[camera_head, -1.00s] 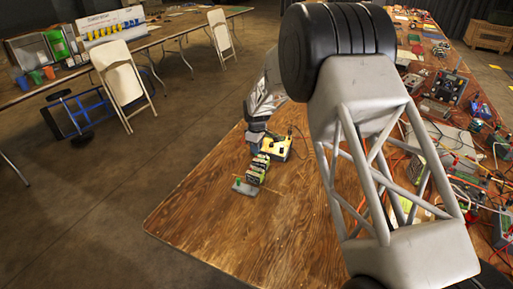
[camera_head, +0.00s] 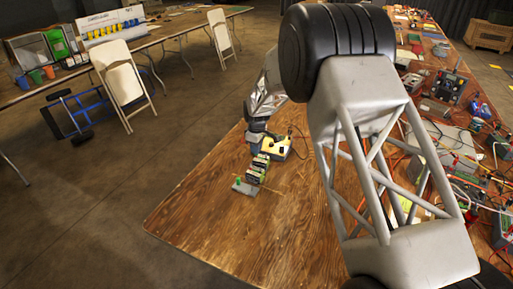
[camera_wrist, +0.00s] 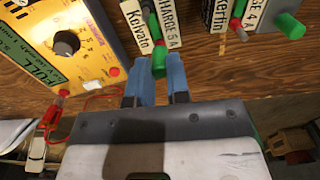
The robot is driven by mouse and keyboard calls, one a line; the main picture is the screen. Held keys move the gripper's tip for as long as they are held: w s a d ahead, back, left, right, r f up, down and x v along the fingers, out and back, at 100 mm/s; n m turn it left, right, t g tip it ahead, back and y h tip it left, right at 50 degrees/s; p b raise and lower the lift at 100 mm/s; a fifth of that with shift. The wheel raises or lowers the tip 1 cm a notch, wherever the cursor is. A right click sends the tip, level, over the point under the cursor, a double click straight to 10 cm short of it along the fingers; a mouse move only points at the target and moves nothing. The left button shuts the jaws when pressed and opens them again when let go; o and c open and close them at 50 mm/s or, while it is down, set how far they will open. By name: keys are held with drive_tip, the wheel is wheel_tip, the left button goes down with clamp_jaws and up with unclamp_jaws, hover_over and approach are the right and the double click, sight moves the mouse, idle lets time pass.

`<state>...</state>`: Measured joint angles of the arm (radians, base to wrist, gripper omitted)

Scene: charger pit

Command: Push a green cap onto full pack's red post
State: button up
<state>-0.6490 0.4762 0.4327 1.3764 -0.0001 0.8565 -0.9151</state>
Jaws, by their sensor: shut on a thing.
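My gripper (camera_wrist: 158,85) has its two blue fingers shut on a green cap (camera_wrist: 158,66). A red piece shows directly above the cap, next to a pack labelled Korvato and CHARGE 5 A (camera_wrist: 133,14). I cannot tell whether the cap touches or sits on that pack's red post. To the right is a pack labelled Kertin and CHARGE 4 A (camera_wrist: 254,14), with a red post (camera_wrist: 236,25) beside it. Another green cap (camera_wrist: 289,23) sticks out from a grey block farther right. In the head view the packs (camera_head: 258,168) stand in a row near my gripper.
A yellow tester (camera_wrist: 70,45) with a black knob and a FULL label stands left of the packs, with a red lead (camera_wrist: 52,112) at its edge. It also shows in the head view (camera_head: 275,148). The front of the wooden table (camera_head: 270,235) is clear.

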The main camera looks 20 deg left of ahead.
idle(0.8)
drive_tip(key=o, duration=0.8)
drive_tip(key=shift+o, duration=0.3)
drive_tip(key=shift+o, duration=0.8)
drive_tip(key=shift+r, duration=0.15)
drive_tip(key=shift+r, duration=3.55)
